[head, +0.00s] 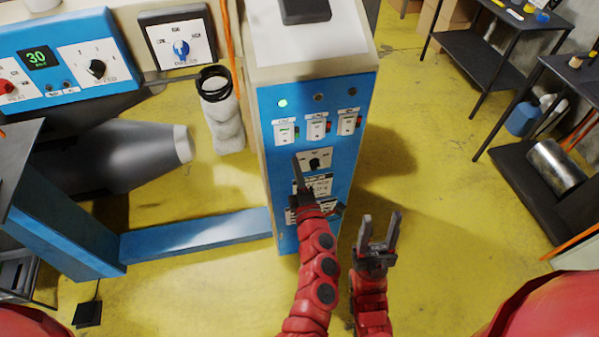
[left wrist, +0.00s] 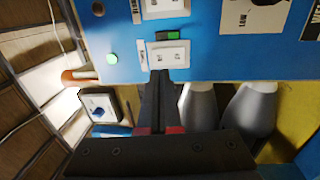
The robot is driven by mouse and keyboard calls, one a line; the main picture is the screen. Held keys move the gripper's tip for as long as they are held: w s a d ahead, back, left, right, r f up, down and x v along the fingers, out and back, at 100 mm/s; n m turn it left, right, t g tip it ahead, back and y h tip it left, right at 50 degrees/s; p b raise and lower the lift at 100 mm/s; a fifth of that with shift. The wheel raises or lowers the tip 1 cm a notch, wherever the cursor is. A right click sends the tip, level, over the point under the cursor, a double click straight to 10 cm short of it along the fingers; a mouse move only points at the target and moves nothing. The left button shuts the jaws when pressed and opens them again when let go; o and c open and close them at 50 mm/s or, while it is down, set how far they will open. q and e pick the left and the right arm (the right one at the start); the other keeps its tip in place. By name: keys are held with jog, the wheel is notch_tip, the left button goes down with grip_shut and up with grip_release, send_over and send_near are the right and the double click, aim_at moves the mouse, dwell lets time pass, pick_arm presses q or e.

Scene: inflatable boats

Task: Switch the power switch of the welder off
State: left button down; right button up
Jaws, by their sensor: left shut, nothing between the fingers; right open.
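The welder's blue control panel (head: 335,104) stands upright in the middle of the head view. It carries three switches in a row, with a lamp above each. The left switch (head: 286,132) sits under a lit green lamp (head: 283,102). My right gripper (head: 381,220) is open and empty, lower right of the panel.
A dark knob (head: 314,162) and labels lie below the switches, near my left gripper. A white bottle-like container (head: 226,125) and a blue panel with a display (head: 38,58) are to the left. Black tables (head: 490,60) stand at right; yellow floor lies between.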

aim_at(288, 134)
pick_arm(q)
jog(key=p+x, duration=0.2)
jog(key=x, duration=0.5)
jog(key=shift+r+p, duration=0.2)
jog(key=shift+p, duration=0.2)
jog(key=shift+w+a, duration=0.15)
jog(key=shift+w, duration=0.45)
jog(key=shift+f, duration=0.1)
jog(key=shift+f, duration=0.15)
jog(key=shift+w+r+b, duration=0.1)
jog(key=shift+r+b, duration=0.15)
jog(key=shift+b, duration=0.35)
